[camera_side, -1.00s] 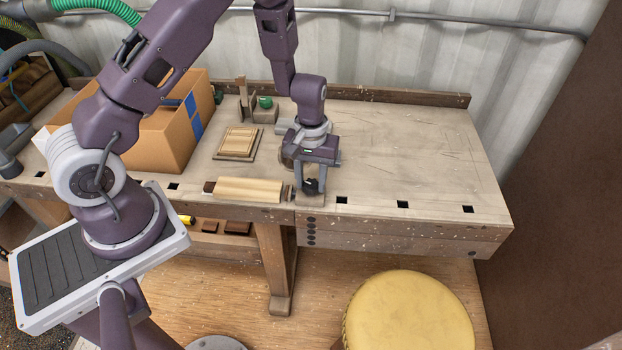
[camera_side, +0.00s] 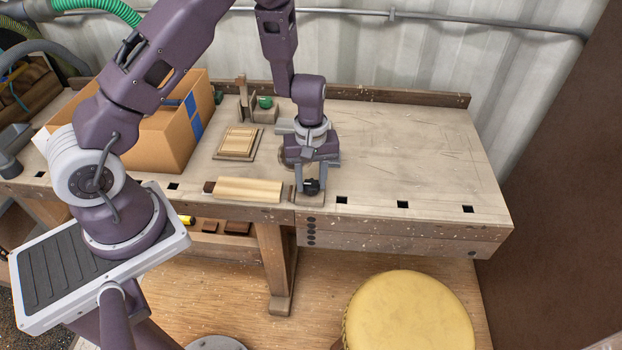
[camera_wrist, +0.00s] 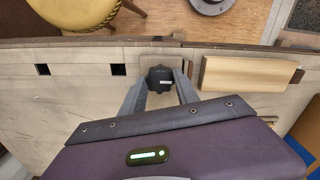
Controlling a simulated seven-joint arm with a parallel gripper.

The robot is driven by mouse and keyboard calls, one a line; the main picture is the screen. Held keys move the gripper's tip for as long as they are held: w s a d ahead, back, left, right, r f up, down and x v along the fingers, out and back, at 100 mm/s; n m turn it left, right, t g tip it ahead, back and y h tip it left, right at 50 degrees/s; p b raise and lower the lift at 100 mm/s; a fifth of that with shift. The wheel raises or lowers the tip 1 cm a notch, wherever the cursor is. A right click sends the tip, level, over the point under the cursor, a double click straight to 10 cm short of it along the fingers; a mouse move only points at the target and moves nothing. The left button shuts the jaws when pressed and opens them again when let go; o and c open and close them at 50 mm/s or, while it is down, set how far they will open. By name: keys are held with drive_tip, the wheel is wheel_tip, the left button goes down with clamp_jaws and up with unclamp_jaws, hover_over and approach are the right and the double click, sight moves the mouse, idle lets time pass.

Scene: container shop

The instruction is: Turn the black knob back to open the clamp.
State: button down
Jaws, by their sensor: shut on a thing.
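The black knob (camera_wrist: 160,78) sits between the two fingertips of my gripper (camera_wrist: 160,86) in the wrist view, with a pale mark on its top. In the side view the knob (camera_side: 311,187) shows small and dark between the fingers of my gripper (camera_side: 311,190), near the front edge of the bench. My gripper is shut on the knob and points down at it. A light wooden block (camera_side: 248,189) lies just left of the knob in the side view; it also shows in the wrist view (camera_wrist: 244,74). The rest of the clamp is mostly hidden by my gripper.
The workbench (camera_side: 420,150) is clear to the right, with square holes along its front edge. A small wooden panel (camera_side: 238,142), a cardboard box (camera_side: 165,140) and a green-topped item (camera_side: 265,103) stand left and behind. A yellow stool (camera_side: 410,315) is in front.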

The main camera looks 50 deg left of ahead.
sight(311, 184)
drive_tip(key=c, duration=0.9)
unclamp_jaws()
wheel_tip(311, 184, up, 7)
drive_tip(key=shift+r, duration=0.1)
